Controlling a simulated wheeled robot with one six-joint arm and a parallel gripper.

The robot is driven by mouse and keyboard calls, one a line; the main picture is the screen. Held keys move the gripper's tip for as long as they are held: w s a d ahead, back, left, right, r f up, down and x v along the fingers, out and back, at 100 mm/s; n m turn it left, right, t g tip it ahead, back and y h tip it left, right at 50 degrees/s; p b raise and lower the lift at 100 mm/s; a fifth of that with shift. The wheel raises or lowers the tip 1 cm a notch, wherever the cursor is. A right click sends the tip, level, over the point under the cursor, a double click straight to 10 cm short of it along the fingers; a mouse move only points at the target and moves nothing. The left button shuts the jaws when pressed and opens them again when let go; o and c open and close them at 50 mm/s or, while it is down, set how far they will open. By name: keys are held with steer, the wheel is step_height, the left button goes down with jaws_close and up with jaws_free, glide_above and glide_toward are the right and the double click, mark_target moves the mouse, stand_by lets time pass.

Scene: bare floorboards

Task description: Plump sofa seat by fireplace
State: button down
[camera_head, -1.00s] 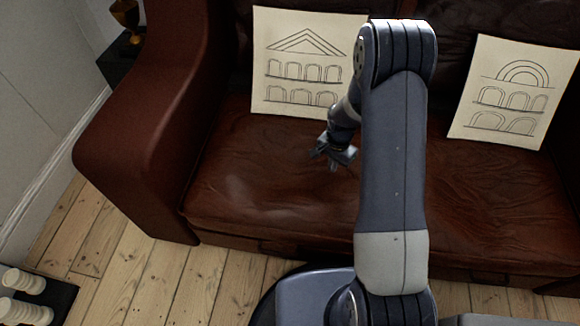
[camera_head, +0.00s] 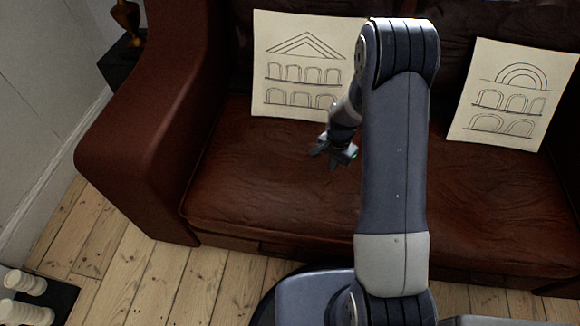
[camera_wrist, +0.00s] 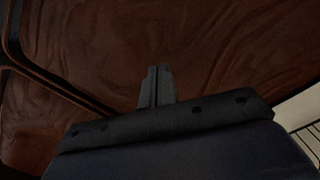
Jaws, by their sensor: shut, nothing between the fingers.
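The brown leather sofa seat (camera_head: 270,190) spans the middle of the head view, with a fairly smooth, lightly creased surface. My gripper (camera_head: 332,164) is over the seat, left of my forearm and in front of the left cushion; the gap to the leather is hard to judge. In the wrist view the fingers (camera_wrist: 157,72) are shut together and empty, with creased brown leather (camera_wrist: 220,45) beyond them. My forearm hides part of the seat's middle. No fireplace is clearly in view.
Two cream cushions with arch drawings, left (camera_head: 295,65) and right (camera_head: 512,95), lean on the backrest. The sofa arm (camera_head: 150,130) rises at left. A dark stand with a gold vase (camera_head: 128,20) is behind it. White candles (camera_head: 25,283) stand at lower left. Floorboards (camera_head: 150,275) are bare in front.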

glide_above(297, 206)
steer(key=shift+s+b, duration=0.1)
steer(key=shift+b, duration=0.35)
steer(key=shift+f, duration=0.2)
step_height(297, 206, down, 3)
steer(key=b, duration=0.2)
steer(key=shift+b, duration=0.35)
steer(key=shift+r, duration=0.1)
steer(key=shift+r, duration=0.1)
step_height(297, 206, up, 3)
steer(key=p, duration=0.2)
steer(key=shift+r+p, duration=0.1)
steer(key=shift+p, duration=0.25)
